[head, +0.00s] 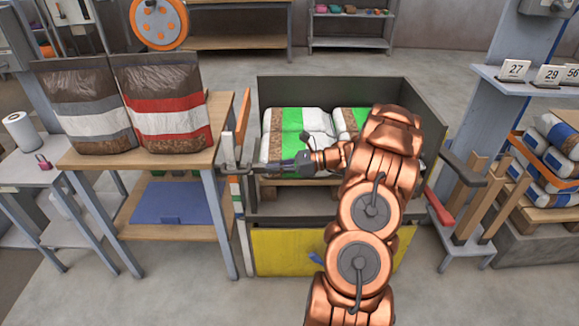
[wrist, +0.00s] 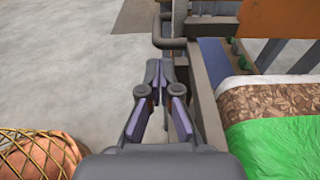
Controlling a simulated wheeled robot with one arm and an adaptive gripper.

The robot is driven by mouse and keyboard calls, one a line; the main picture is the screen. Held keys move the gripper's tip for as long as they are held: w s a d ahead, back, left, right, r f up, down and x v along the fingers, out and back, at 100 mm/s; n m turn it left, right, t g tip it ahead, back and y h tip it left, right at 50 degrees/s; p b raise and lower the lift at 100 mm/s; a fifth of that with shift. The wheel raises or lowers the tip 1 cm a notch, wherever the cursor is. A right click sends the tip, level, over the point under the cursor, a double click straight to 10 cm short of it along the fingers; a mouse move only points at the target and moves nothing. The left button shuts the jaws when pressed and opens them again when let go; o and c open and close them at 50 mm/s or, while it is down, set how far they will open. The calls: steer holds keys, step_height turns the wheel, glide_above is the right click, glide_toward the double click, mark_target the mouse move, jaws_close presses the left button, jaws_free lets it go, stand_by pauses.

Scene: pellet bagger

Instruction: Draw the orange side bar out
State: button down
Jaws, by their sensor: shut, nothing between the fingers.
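The orange side bar (head: 243,122) stands upright and slightly tilted at the left side of the dark bin (head: 337,88). A grey bracket or handle (head: 231,168) lies at the bin's left front corner, just below the bar. My gripper (head: 270,169) is shut and empty, pointing left at that bracket from over the bin's front. In the wrist view, my fingertips (wrist: 158,68) meet just short of a bent grey handle (wrist: 168,43); I see a gap between them. An orange-brown panel (wrist: 282,28) shows at the upper right there; I cannot tell whether it is the bar.
Green and white bags (head: 296,128) lie in the bin, which has a yellow front panel (head: 290,250). A wooden table (head: 92,158) with two large bags (head: 165,108) stands close on the left. A red-tipped lever (head: 440,208) and wooden posts (head: 485,200) stand on the right.

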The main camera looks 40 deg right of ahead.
steer(key=shift+x, duration=2.25)
